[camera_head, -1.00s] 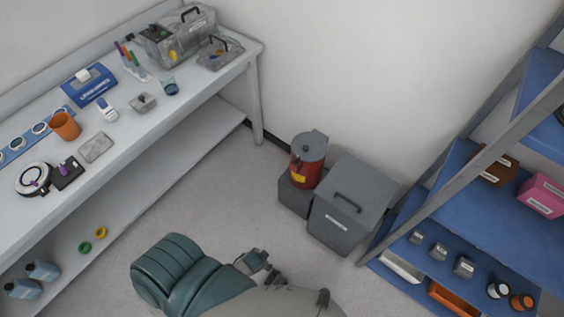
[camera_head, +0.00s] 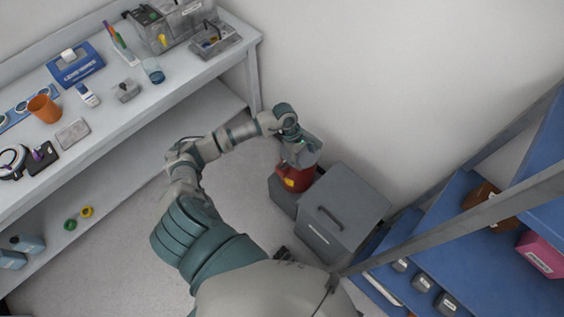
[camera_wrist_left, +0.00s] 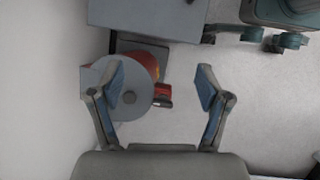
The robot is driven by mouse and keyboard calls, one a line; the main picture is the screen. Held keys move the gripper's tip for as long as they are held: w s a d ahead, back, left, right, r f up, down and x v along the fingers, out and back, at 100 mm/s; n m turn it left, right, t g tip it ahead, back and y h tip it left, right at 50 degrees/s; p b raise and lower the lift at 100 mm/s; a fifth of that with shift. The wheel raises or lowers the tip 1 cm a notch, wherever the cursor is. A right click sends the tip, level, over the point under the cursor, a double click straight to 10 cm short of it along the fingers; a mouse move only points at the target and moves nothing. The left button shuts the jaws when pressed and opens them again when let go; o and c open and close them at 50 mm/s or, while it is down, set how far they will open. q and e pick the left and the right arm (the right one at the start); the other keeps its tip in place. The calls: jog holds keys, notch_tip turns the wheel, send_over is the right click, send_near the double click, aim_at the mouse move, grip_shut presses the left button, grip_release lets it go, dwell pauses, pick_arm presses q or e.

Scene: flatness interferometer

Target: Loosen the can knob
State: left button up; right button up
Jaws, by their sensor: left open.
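The red can (camera_head: 295,181) stands on a dark grey block beside the wall, its top mostly covered by my arm in the head view. My left gripper (camera_head: 300,152) is over the can. In the left wrist view the left gripper (camera_wrist_left: 160,80) is open, its left finger overlapping the lid. The knob appears between the fingers, nearer the left one; no contact shows. My right gripper is not seen.
A grey lidded bin (camera_head: 343,212) with a handle stands right of the can. The wall is close behind. A workbench (camera_head: 150,105) with tools is at left, and a blue shelf rack (camera_head: 455,225) is at right.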

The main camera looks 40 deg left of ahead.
aim_at(282, 163)
pick_arm(q)
jog(key=a+r+m+g+y, duration=0.15)
jog(key=a+y, duration=0.35)
jog(key=a, duration=0.5)
jog(key=shift+t, duration=0.25)
jog(key=f, duration=0.5)
jog(key=f+b, duration=0.1)
jog(key=f, duration=0.9)
jog(key=shift+s+d+f+b, duration=0.1)
jog(key=shift+s+f+b, duration=0.25)
jog(key=shift+f, duration=0.5)
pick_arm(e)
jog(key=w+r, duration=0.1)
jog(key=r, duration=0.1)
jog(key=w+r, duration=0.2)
pick_arm(q)
jog(key=c, duration=1.2)
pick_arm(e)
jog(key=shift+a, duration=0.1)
